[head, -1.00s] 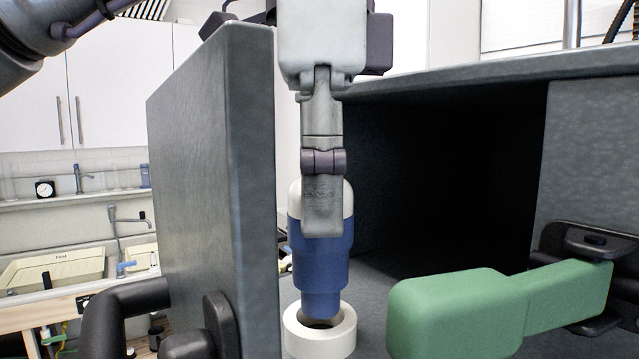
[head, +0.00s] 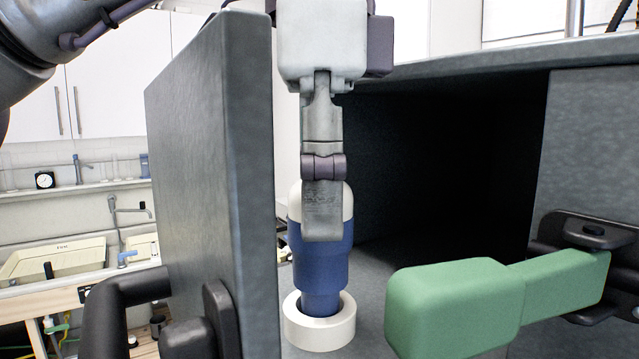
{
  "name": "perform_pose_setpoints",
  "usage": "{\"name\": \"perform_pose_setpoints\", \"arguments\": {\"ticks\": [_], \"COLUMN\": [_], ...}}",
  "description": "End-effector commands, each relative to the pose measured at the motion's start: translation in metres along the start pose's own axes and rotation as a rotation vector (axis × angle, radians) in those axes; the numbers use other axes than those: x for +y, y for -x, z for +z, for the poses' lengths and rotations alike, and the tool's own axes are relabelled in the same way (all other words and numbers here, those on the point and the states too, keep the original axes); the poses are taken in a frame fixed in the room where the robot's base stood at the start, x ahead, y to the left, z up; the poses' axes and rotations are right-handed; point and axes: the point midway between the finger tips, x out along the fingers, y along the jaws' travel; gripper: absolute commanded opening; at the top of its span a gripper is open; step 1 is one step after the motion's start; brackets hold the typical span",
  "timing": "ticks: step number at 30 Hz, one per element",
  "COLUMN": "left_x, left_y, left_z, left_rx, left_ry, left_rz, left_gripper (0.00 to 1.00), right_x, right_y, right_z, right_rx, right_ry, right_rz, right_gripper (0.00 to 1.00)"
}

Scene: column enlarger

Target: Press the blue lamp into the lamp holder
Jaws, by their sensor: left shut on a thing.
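My left gripper (head: 322,215) points straight down and is shut on the blue lamp (head: 320,262), near its white top. The lamp is upright. Its narrow lower end is inside the opening of the white ring-shaped lamp holder (head: 320,333). The holder's front rim hides the lamp's bottom, so I cannot tell how deep it sits. My right gripper is not in view.
A grey open door panel (head: 215,190) with a black handle (head: 115,310) stands close on the left. A green lever (head: 470,300) sticks out on the right, at a black latch. The dark housing interior (head: 450,170) lies behind. Sinks (head: 55,262) are far left.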

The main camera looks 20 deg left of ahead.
Motion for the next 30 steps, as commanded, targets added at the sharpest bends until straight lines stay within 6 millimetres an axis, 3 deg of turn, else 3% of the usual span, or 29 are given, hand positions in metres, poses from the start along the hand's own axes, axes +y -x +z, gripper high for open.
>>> {"name": "perform_pose_setpoints", "arguments": {"ticks": [29,30], "left_x": [0.000,0.000], "left_y": [-0.016,-0.016], "left_z": [0.000,0.000], "left_rx": [0.000,-0.001], "left_ry": [0.000,0.000], "left_rz": [0.000,0.001], "left_gripper": [0.00,0.55], "right_x": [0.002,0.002], "right_y": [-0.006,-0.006], "right_z": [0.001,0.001], "right_rx": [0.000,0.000], "right_ry": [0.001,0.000], "right_rz": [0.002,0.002], "right_gripper": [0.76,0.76]}}
